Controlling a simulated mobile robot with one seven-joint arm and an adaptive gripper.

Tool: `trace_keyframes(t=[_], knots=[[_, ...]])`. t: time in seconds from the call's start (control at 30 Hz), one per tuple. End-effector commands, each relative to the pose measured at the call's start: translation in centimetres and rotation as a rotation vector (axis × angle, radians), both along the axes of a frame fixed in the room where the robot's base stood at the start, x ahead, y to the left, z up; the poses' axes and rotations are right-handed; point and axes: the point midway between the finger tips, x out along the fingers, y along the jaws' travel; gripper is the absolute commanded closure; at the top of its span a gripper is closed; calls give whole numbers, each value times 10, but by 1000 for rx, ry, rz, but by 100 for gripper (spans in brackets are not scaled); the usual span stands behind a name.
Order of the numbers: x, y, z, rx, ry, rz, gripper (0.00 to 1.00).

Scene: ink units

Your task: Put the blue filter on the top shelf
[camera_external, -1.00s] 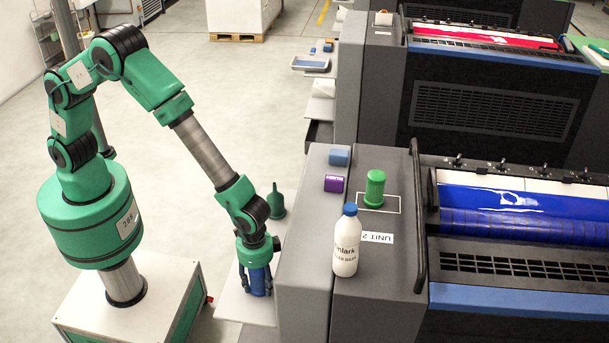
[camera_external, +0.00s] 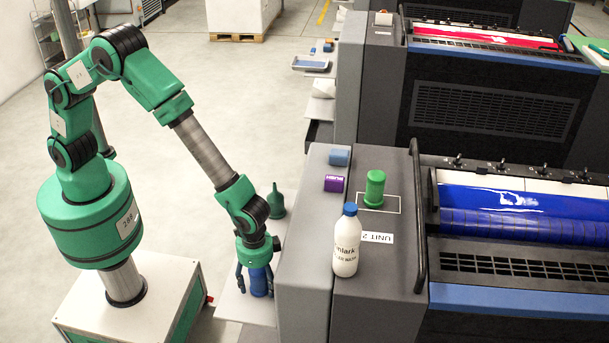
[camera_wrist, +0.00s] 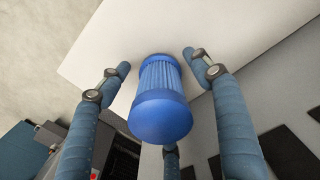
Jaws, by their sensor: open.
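The blue filter (camera_external: 259,284), a ribbed cylinder with a smooth blue cap, stands on a low white side shelf (camera_external: 236,306) on the near side of the grey press unit. In the wrist view the filter (camera_wrist: 160,112) is in the middle, over the white shelf (camera_wrist: 150,30). My gripper (camera_external: 256,291) points down over it. In the wrist view its three fingers (camera_wrist: 158,88) are spread around the filter, with visible gaps at the left and right fingers. The grey top of the unit (camera_external: 300,215) is higher, to the right.
On the unit's top are a white bottle (camera_external: 346,242), a green filter (camera_external: 375,188) by a white outline, a purple box (camera_external: 334,184) and a blue box (camera_external: 340,157). A dark green funnel-like item (camera_external: 276,202) stands behind my gripper. A black rail (camera_external: 417,215) runs along the unit.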

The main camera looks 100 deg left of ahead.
Motion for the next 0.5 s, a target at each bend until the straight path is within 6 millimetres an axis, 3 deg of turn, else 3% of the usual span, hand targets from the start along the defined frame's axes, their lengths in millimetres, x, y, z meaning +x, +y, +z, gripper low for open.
trace_keyframes(t=[0.27, 0.5], knots=[[1, 0, 30, -1, -2, 0, 36], [1, 0, 70, -1, -3, 0, 36]])
